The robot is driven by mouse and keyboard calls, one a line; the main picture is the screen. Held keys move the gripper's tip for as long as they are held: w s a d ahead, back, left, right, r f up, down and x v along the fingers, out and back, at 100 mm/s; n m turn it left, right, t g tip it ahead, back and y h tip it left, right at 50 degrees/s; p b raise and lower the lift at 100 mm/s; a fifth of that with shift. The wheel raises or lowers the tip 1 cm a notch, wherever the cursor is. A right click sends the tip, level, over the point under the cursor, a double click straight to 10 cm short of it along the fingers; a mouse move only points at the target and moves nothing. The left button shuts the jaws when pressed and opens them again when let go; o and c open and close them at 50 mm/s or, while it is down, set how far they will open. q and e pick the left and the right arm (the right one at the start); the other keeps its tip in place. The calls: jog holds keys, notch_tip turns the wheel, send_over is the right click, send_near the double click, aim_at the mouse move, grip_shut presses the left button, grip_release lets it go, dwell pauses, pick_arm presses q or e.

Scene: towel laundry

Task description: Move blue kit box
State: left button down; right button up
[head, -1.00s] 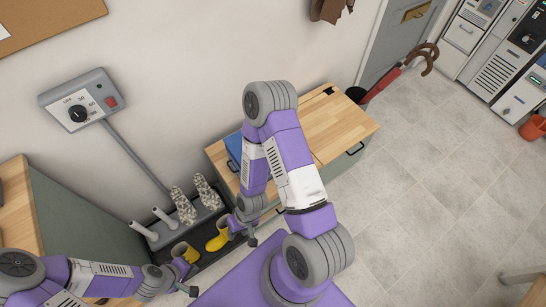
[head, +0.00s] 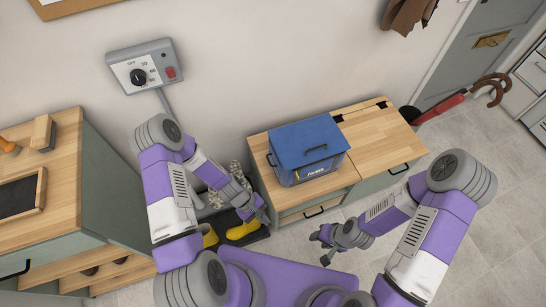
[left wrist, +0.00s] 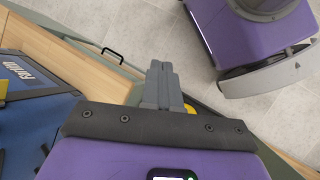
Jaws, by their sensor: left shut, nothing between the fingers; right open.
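The blue kit box (head: 308,150) stands upright with its lid shut on the wooden top of a low cabinet, in the middle of the head view. Part of the box (left wrist: 35,110) shows at the left of the left wrist view. My left gripper (head: 262,214) is shut and empty, below and left of the box, in front of the cabinet. Its closed fingers (left wrist: 162,80) show in the left wrist view. My right gripper (head: 318,245) is open and empty, in front of the cabinet's drawers. Neither gripper touches the box.
The cabinet top (head: 375,140) is bare right of the box. Yellow boots (head: 240,231) stand on a dark tray below left. A wooden bench (head: 70,190) with a brush and framed board is at the left. A red umbrella (head: 445,105) leans by the door.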

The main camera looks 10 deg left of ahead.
pick_arm(q)
jog(key=w+a+f+n+t+h+b, duration=0.2)
jog(key=w+a+n+h, duration=0.15)
jog(key=w+n, duration=0.3)
jog(key=n+t+h+b, duration=0.3)
jog(key=n+t+h, duration=0.2)
jog(key=n+t, duration=0.35)
send_near(274, 153)
jog(key=shift+t, duration=0.45)
jog(key=x, duration=0.2)
jog(key=b+x, duration=0.1)
jog(key=x, duration=0.1)
jog(key=b+x, duration=0.1)
jog(key=x, duration=0.1)
jog(key=shift+s+d+r, duration=0.1)
jog(key=shift+d+r, duration=0.15)
jog(key=shift+d, duration=0.3)
